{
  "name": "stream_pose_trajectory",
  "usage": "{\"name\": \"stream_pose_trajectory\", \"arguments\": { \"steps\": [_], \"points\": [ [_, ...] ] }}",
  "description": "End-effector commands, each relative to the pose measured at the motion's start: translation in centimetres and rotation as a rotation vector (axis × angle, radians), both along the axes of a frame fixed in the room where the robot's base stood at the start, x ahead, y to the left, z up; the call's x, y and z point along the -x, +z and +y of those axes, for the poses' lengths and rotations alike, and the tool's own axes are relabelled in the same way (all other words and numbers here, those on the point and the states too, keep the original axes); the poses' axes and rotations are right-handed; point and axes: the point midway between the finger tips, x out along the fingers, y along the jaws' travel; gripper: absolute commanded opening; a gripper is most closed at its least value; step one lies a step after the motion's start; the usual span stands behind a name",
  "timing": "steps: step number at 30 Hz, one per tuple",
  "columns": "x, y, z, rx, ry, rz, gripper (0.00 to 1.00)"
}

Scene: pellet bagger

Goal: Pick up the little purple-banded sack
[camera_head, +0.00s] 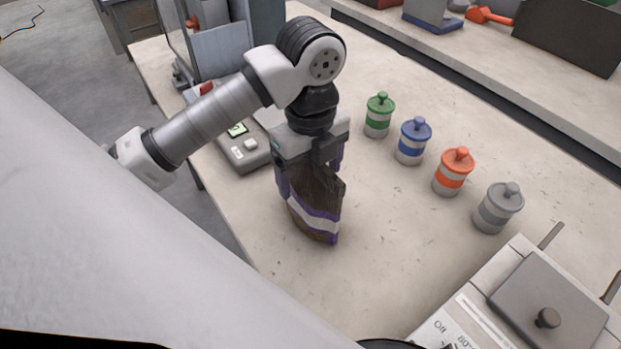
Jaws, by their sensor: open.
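The little sack (318,205) is dark brown with purple and white bands. It stands on the pale worktop, a little left of the middle of the view. My gripper (309,172) is right over the sack, pointing down, with its fingers around the sack's upper part. One finger shows at the sack's left side and part of the other behind its right side. The jaws are open. The sack's top is hidden under the gripper body, and I cannot tell whether the fingers touch it.
Green (378,115), blue (413,141), orange (453,172) and grey (498,208) lidded jars stand in a row to the right. A grey device (243,149) with a small green display sits left of the sack. A lidded machine (545,305) fills the lower right. The worktop before the sack is clear.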

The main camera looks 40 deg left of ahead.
Motion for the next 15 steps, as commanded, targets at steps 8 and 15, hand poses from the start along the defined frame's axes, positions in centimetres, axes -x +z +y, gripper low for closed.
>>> {"name": "stream_pose_trajectory", "arguments": {
  "steps": [8, 15],
  "points": [
    [0.01, -0.04, 0.00, 0.000, 0.000, 0.000, 0.70],
    [0.01, -0.02, 0.00, 0.000, 0.000, 0.000, 0.39]
  ]
}}
